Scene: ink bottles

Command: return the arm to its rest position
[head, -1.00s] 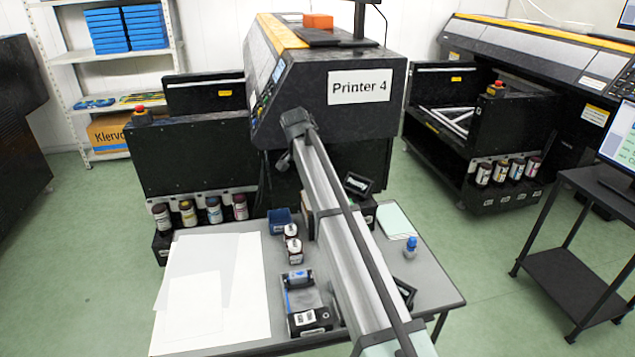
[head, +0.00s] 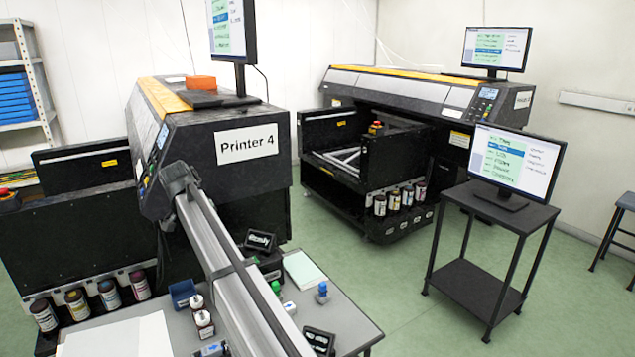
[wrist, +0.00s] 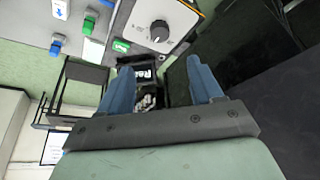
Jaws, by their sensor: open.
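My gripper (wrist: 160,82) shows in the wrist view with its two blue fingers spread wide apart and nothing between them. Beyond the fingers lies a small black box or sign with white lettering (wrist: 146,74), which looks apart from them. In the head view my arm reaches from the bottom edge up toward the Printer 4 machine (head: 225,120).
The grey table (head: 345,305) holds dark bottles (head: 203,322), a blue tray (head: 182,292), a black sign (head: 260,241), a blue-capped bottle (head: 322,292) and white sheets (head: 120,340). A black stand (head: 500,215) with a monitor is at right. Green floor between is clear.

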